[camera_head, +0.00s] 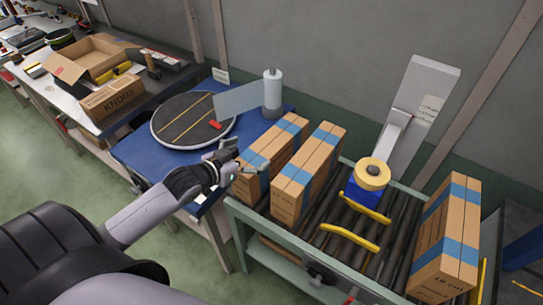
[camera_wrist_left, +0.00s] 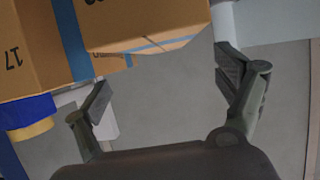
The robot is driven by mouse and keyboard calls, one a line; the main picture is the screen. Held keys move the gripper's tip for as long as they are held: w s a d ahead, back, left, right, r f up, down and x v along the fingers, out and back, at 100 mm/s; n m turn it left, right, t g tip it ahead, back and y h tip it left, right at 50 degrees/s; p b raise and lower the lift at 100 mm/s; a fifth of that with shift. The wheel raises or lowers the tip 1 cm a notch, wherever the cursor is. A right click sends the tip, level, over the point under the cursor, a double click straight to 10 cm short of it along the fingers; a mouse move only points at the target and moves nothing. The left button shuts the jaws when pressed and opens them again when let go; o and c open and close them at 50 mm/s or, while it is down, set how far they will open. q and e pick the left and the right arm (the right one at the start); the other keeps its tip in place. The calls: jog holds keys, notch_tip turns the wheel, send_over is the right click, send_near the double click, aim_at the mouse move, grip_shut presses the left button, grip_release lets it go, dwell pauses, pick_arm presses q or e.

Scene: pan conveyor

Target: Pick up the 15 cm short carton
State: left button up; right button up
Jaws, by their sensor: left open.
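Three tan cartons with blue tape stand upright at the roller conveyor (camera_head: 385,225) in the head view. A left carton (camera_head: 272,150) and a middle carton (camera_head: 308,168) stand close together. A right carton (camera_head: 445,240) stands apart at the far right. My left gripper (camera_head: 245,157) is open and empty beside the left carton's near upper end. In the left wrist view, the open fingers (camera_wrist_left: 163,75) have bare wall between them. A carton marked 17 (camera_wrist_left: 30,50) and another carton face (camera_wrist_left: 145,22) show above them.
A round turntable (camera_head: 194,118) and a post with a pale panel (camera_head: 272,95) stand on the blue table behind my gripper.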

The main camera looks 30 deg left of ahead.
aim_at(269, 144)
pick_arm(q)
jog(key=x, duration=0.4)
jog(key=p+x, duration=0.1)
jog(key=x, duration=0.3)
jog(key=shift+w+a+p, duration=0.1)
jog(key=shift+w+p, duration=0.25)
jog(key=shift+w+f, duration=0.15)
jog(key=shift+w, duration=0.15)
jog(key=shift+s, duration=0.1)
jog(key=shift+c, duration=0.6)
jog(key=c, duration=1.9)
jog(key=shift+r, duration=0.2)
